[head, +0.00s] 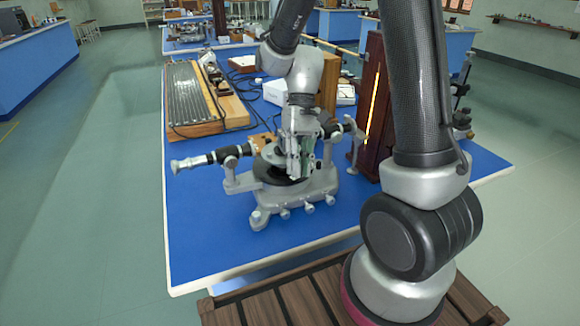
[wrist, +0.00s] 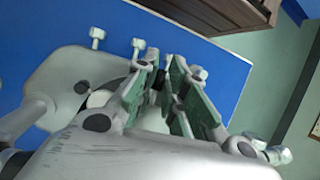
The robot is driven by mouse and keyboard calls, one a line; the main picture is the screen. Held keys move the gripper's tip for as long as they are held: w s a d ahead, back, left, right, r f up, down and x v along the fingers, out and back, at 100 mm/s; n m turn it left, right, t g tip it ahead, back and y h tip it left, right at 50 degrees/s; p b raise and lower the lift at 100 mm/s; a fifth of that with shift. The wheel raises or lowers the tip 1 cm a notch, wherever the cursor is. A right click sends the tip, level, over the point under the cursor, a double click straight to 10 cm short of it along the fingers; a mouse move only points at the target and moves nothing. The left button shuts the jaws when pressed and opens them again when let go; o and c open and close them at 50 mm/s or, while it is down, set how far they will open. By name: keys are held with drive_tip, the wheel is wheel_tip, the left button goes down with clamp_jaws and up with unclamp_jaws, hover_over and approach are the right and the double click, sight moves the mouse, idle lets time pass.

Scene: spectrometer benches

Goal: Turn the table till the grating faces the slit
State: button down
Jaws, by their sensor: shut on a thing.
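The grey spectrometer (head: 325,183) stands on the blue bench, with its black round base part under my gripper. Its telescope (head: 190,162) points left, and another tube (head: 336,130) points right toward the dark wooden lamp housing (head: 371,130). A bright yellow upright slit (head: 373,105) glows on that housing. My gripper (head: 299,168) reaches down over the middle of the spectrometer, shut on its small central table. In the wrist view my green-padded fingers (wrist: 160,88) close around the centre. The fingers hide most of the table, and I cannot make out the grating or its facing.
A ribbed grey panel on a wooden base (head: 190,95) lies behind left on the blue bench (head: 215,220). A white box (head: 345,93) and cables are behind. The bench is clear at front left. Small screws (head: 308,208) stick out from the spectrometer's front.

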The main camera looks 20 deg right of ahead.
drive_tip(key=c, duration=1.5)
unclamp_jaws()
drive_tip(key=shift+o, duration=0.2)
drive_tip(key=v, duration=1.2)
drive_tip(key=shift+w+d, duration=0.1)
drive_tip(key=s+d+r+t+h, duration=0.1)
drive_tip(key=s+d+r+t, duration=0.2)
drive_tip(key=s, duration=0.5)
drive_tip(key=s+d+r+t+h, duration=0.1)
drive_tip(key=s+d+r+t, duration=0.2)
drive_tip(key=s+d+t, duration=0.2)
drive_tip(key=s+t, duration=0.1)
drive_tip(key=s, duration=0.2)
drive_tip(key=shift+s+d+m, duration=0.25)
drive_tip(key=shift+m, duration=0.15)
